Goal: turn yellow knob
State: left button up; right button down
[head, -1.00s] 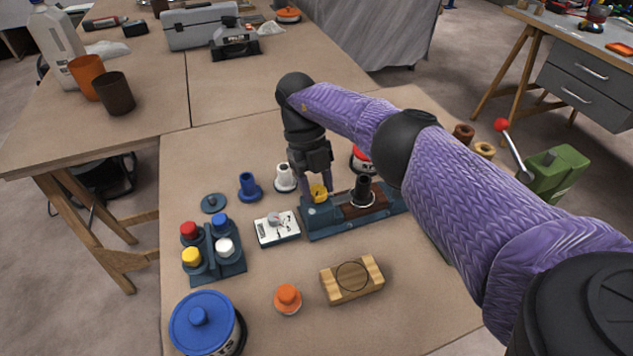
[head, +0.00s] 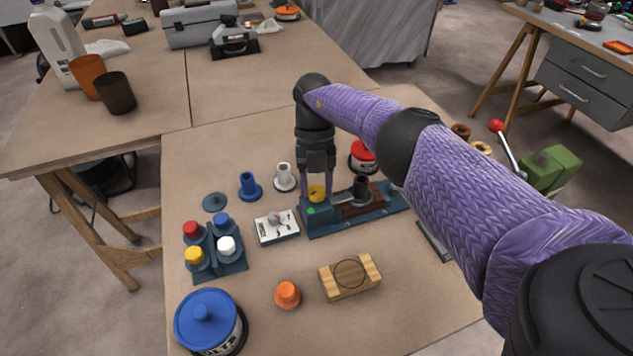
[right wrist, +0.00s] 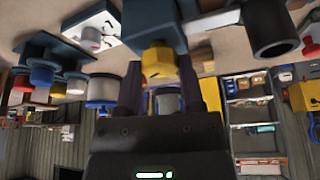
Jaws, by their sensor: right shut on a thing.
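The yellow knob (head: 317,192) sits at the left end of a dark blue fixture (head: 385,208) on the workbench. In the right wrist view the yellow knob (right wrist: 158,63) is a faceted block on the fixture's blue housing (right wrist: 152,22). My right gripper (head: 317,196) comes down over it from above, with one finger on either side, shut on the knob. In the right wrist view the fingers of the right gripper (right wrist: 160,88) flank the knob. A green spot (head: 311,211) shows on the housing just below the knob. My left gripper is not in view.
A dark upright cylinder (head: 361,185) and a red-topped can (head: 363,156) stand close right.

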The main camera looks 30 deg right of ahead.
jog(key=shift+c, duration=1)
grip_release()
jog(key=shift+w, duration=0.1)
jog(key=b+v, duration=0.3)
jog(key=v, duration=0.4)
jog(key=shift+r, duration=0.2)
jog(key=shift+d, duration=0.1)
